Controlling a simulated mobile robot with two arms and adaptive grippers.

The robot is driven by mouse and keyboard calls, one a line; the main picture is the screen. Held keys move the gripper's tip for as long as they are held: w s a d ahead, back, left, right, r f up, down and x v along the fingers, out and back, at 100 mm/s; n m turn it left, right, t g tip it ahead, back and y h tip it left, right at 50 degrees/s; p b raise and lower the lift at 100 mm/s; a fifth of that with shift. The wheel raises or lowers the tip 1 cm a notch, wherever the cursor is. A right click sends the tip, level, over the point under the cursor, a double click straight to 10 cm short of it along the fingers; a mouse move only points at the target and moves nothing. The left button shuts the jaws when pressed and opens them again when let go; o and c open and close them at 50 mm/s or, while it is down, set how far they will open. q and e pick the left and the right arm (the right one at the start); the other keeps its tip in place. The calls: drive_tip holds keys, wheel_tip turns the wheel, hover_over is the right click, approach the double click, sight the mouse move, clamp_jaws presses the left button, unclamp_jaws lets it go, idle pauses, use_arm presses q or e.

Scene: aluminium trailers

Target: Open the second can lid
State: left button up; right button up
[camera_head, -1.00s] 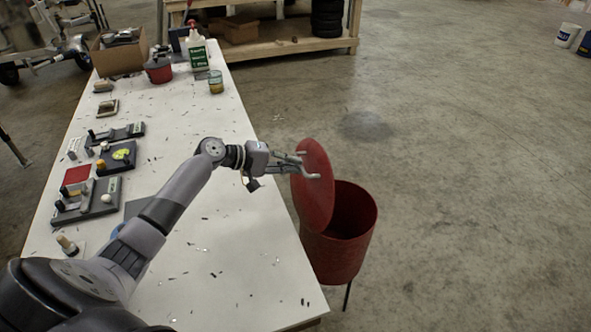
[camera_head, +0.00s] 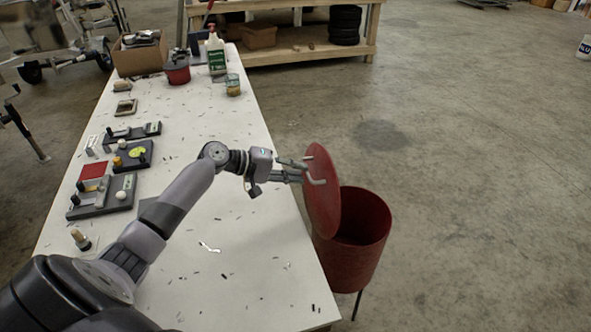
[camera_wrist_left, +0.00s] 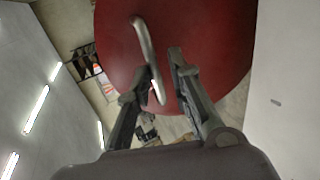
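The red can (camera_head: 352,262) stands beside the table's right edge, with its dark inside showing from above. Its round red lid (camera_head: 321,205) stands steeply raised at the can's left rim, and it fills the upper middle of the left wrist view (camera_wrist_left: 215,45). A metal bar handle (camera_head: 318,181) sticks out from the lid. My left gripper (camera_head: 304,170) is at this handle. In the left wrist view the handle (camera_wrist_left: 147,45) runs between the two fingers, near the left fingertip, with a gap to the right one. The fingers are apart. My right gripper is not in view.
The white table (camera_head: 235,265) lies under my left arm, scattered with small dark bits. Trays with parts (camera_head: 103,197) line its left side. A green-labelled bottle (camera_head: 217,55), a jar (camera_head: 233,85) and a red container (camera_head: 177,70) stand at its far end. The floor right of the can is clear.

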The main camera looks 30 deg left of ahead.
use_arm(q)
drive_tip(key=shift+o, duration=1.3)
drive_tip(key=v, duration=1.2)
